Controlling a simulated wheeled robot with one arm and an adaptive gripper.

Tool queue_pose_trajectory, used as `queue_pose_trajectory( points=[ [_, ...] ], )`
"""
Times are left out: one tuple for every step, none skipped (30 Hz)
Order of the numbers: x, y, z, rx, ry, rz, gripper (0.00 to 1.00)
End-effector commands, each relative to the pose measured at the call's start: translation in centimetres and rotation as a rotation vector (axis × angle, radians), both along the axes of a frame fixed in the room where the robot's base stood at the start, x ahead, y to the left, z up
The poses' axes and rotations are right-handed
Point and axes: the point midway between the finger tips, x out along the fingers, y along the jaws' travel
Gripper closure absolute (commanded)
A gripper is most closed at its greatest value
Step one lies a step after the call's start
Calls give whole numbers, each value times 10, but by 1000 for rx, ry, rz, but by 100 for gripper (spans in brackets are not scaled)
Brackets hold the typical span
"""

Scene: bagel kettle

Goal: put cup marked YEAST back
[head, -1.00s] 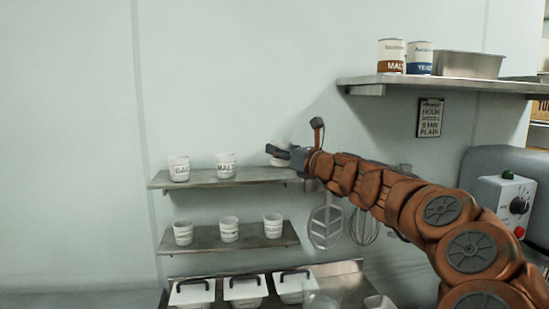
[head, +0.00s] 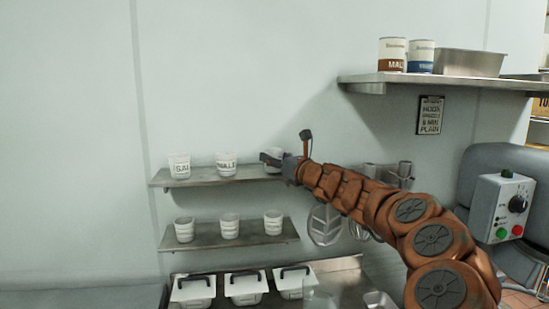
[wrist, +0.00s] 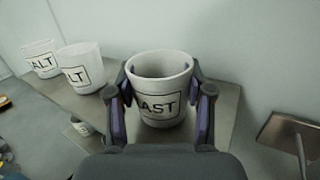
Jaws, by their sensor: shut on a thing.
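The cup marked YEAST (wrist: 160,85) is white with a black-framed label, of which "AST" shows in the wrist view. My gripper (wrist: 160,100) is shut on it, one finger on each side. The cup is upright at the right end of the upper shelf (wrist: 222,112). I cannot tell whether its base touches the shelf. In the head view the cup (head: 272,154) is partly hidden by my gripper (head: 275,160). A cup marked MALT (head: 226,164) and a cup marked SALT (head: 180,166) stand to its left on the same shelf.
A lower shelf (head: 205,240) holds three white cups. Lidded white bins (head: 245,288) stand below. Utensils (head: 325,225) hang right of the shelves, behind my arm. A higher shelf (head: 450,79) at right holds a MALT can (head: 392,54), a blue-labelled can (head: 421,56) and a metal pan (head: 470,63).

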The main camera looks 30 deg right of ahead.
Motion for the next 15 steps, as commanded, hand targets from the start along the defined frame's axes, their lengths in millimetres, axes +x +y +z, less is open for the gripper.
queue_pose_trajectory(
  points=[
    [0, 0, 0, 0, 0, 0, 100],
    [0, 0, 0, 0, 0, 0, 100],
    [0, 0, 0, 0, 0, 0, 100],
    [0, 0, 0, 0, 0, 0, 100],
    [0, 0, 0, 0, 0, 0, 100],
    [0, 0, -1, 0, 0, 0, 100],
    [0, 0, -1, 0, 0, 0, 100],
    [0, 0, -2, 1, 0, 0, 100],
    [0, 0, -3, 1, 0, 0, 100],
    [0, 0, -3, 0, 0, 0, 46],
    [0, 0, -3, 0, 1, 0, 43],
    [0, 0, -3, 0, 1, 0, 39],
    [0, 0, -3, 0, 1, 0, 36],
    [0, 0, -3, 0, 1, 0, 33],
    [0, 0, -3, 0, 1, 0, 28]
  ],
)
